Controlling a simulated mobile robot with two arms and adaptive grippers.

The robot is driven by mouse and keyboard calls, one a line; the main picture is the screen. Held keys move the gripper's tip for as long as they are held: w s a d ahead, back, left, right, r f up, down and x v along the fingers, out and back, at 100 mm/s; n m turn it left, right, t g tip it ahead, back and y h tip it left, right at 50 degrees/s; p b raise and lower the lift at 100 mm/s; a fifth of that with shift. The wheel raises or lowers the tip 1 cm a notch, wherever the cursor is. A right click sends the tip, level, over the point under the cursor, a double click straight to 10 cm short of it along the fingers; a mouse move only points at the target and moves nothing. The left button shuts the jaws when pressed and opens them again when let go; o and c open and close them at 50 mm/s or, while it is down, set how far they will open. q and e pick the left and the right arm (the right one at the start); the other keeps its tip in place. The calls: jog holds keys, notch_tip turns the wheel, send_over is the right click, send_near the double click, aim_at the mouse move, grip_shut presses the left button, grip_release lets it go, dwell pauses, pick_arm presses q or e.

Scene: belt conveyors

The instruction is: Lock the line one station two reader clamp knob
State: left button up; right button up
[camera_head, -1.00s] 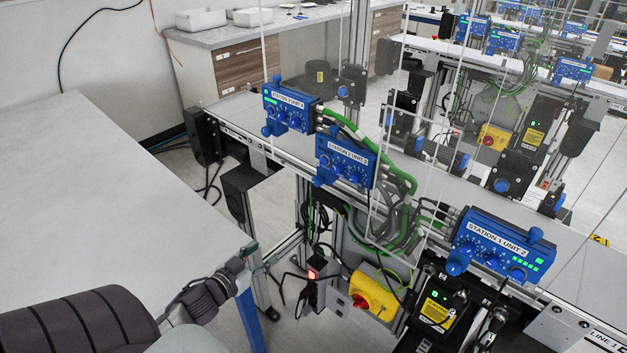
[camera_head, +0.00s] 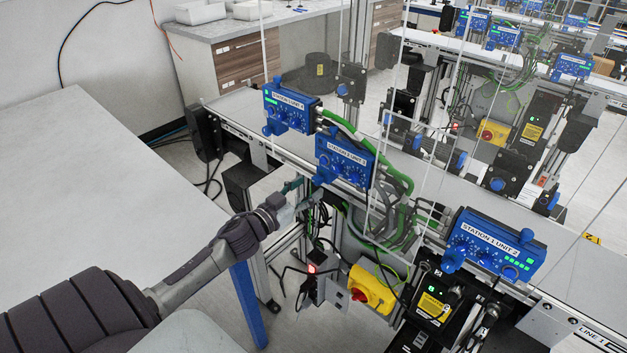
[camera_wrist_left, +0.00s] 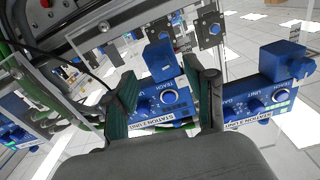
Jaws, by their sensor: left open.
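The blue reader box labelled station 2 unit 3 (camera_head: 345,162) is mounted on the line's front rail in the head view. A blue clamp knob (camera_head: 320,180) sticks out at its lower left. My left gripper (camera_head: 296,187) is beside that knob, its arm coming in from the left. In the left wrist view the open fingers (camera_wrist_left: 165,88) stand on either side of the blue box, with the knob (camera_wrist_left: 160,60) projecting up between them. Contact with the knob cannot be told. My right gripper is not in view.
Green and grey cables (camera_head: 400,190) run along the rail. A yellow box with a red switch (camera_head: 368,290) sits below. A grey table (camera_head: 90,170) is at left.

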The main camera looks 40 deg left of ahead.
aim_at(315, 183)
pick_arm(q)
jog(key=shift+w+d, duration=0.15)
jog(key=shift+w, duration=1.35)
grip_shut()
